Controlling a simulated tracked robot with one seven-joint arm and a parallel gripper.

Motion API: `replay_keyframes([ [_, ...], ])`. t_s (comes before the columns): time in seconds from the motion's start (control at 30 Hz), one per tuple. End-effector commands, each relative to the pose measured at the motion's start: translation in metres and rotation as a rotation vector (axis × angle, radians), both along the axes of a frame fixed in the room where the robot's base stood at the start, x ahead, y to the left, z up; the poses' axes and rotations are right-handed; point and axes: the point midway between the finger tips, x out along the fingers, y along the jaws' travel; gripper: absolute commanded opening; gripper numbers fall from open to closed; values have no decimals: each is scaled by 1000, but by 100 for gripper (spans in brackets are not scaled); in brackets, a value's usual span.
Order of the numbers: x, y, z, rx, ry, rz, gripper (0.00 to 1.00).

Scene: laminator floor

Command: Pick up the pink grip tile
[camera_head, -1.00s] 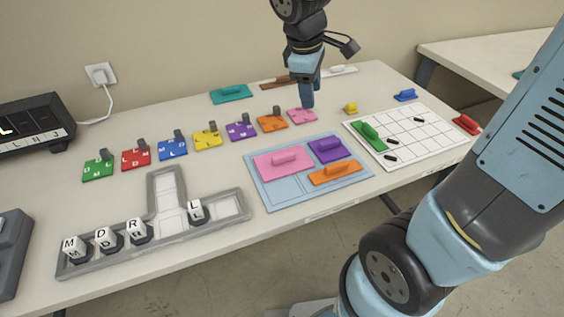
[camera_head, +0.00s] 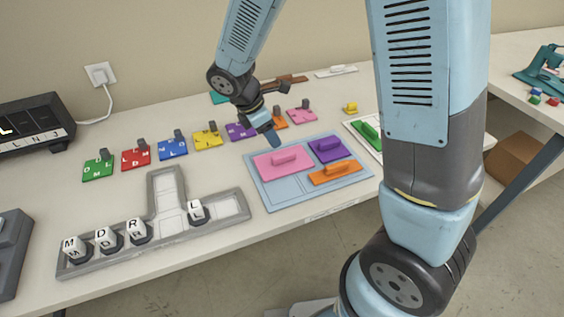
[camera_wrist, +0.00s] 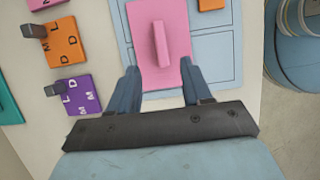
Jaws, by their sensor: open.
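The pink grip tile (camera_head: 270,168) lies flat at the upper left of a blue board (camera_head: 290,193), with a raised pink ridge along its top. In the wrist view the pink tile (camera_wrist: 172,20) is just ahead of my gripper, its ridge roughly in line with the gap between the fingers. My gripper (camera_head: 274,139) is above the board's upper left edge, apart from the tile. In the wrist view my gripper (camera_wrist: 160,82) is open and empty, with the tile's near edge showing between its fingers.
On the board, a purple tile (camera_head: 327,143) and an orange tile (camera_head: 350,170) lie right of the pink one. A row of lettered tiles with grey pegs runs behind, including a smaller pink one (camera_head: 298,117). A grey tray (camera_head: 110,253) with letter cubes lies front left.

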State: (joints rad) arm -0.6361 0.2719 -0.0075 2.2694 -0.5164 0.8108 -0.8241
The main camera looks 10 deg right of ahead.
Motion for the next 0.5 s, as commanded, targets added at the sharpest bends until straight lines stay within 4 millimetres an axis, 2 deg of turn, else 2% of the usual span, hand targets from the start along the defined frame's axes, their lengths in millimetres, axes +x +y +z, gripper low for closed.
replay_keyframes([
  [0.03,0,-4,-9,-3,4,-1,49],
  [0.2,3,-12,-29,-2,2,-1,49],
  [0.5,3,-19,-48,-2,2,-1,49],
])
